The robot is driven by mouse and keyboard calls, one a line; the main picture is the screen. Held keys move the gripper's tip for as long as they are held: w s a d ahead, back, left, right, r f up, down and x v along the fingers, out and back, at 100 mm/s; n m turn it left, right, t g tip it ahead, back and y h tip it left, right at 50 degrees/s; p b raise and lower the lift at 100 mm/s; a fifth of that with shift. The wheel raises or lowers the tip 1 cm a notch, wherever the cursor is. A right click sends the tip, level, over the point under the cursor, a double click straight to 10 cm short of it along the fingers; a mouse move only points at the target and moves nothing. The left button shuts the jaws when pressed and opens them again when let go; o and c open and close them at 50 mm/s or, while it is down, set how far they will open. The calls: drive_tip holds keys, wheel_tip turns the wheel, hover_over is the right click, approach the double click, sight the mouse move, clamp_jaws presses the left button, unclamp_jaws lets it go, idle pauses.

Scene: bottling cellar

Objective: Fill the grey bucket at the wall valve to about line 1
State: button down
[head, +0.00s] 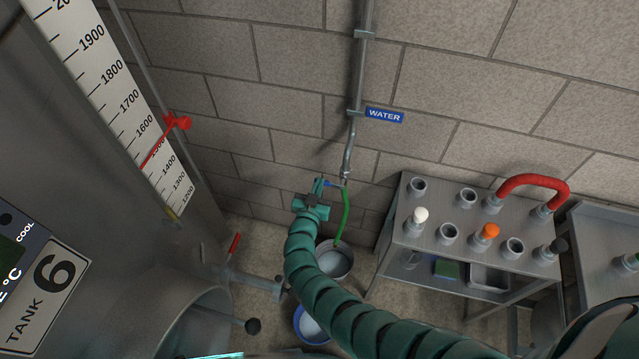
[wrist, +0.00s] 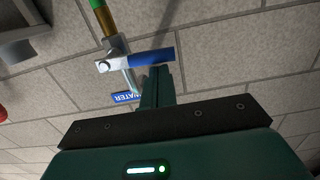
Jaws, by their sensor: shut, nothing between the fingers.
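The grey bucket (head: 347,275) stands on the floor below the wall valve. A green hose (head: 345,215) hangs from the valve with its lower end at the bucket. A pale surface shows inside; I cannot tell if it is water, and no level lines are readable. The valve (wrist: 114,59) has a blue lever (wrist: 150,57) sticking out sideways, crosswise to the pipe. The lever also shows small in the head view (head: 329,183). My gripper (wrist: 160,72) is shut and empty, its fingertips right at the lever; I cannot tell whether they touch it.
A blue-rimmed bucket (head: 299,325) stands nearer me, partly behind my arm. A steel table (head: 470,262) with pipe fittings is to the right. The tank (head: 110,150) with a scale fills the left. A blue WATER sign (head: 384,115) is on the wall.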

drive_tip(key=shift+f, duration=0.2)
idle(0.6)
drive_tip(key=s+a+r+p, duration=0.1)
drive_tip(key=s+r, duration=0.3)
drive_tip(key=s, duration=0.6)
drive_tip(key=shift+s+a+r, duration=0.2)
drive_tip(key=shift+s+a, duration=0.1)
drive_tip(key=shift+a, duration=0.2)
